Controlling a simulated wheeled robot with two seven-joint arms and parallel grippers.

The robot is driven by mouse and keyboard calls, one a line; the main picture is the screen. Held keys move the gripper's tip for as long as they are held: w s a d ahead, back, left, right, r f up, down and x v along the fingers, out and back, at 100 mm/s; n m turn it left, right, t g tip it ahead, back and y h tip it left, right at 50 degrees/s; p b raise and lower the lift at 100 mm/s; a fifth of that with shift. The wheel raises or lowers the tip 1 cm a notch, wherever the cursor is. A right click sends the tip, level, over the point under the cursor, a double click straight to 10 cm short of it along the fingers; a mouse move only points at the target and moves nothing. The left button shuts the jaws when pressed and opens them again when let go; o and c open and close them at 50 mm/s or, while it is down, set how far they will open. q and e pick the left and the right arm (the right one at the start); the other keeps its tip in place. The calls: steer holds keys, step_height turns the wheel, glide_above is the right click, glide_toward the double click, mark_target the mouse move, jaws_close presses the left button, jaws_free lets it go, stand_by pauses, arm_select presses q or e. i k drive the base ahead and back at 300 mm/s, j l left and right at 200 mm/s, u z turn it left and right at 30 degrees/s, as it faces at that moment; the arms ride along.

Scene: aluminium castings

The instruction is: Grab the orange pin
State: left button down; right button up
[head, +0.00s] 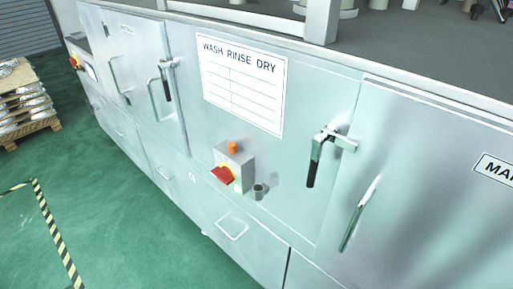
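A small orange piece, which looks like the orange pin (232,147), stands upright on top of a grey switch box (243,167) on the front of the metal washing machine. A small grey cup-like holder (259,191) is fixed to the panel right of the box. Neither of my grippers shows in the head view.
The machine front (300,215) carries a door lever (314,170) and a long bar handle (358,215) to the right, with more handles to the left. A white WASH RINSE DRY sign (242,85) is above. Green floor (120,235) is open at lower left; a loaded pallet (28,125) stands beyond.

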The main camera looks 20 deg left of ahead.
mark_target(232, 145)
steer(key=i+j+z, duration=0.1)
steer(key=j+z, duration=0.3)
steer(key=j, duration=0.2)
steer(key=j+z, duration=0.35)
steer(key=j, duration=0.3)
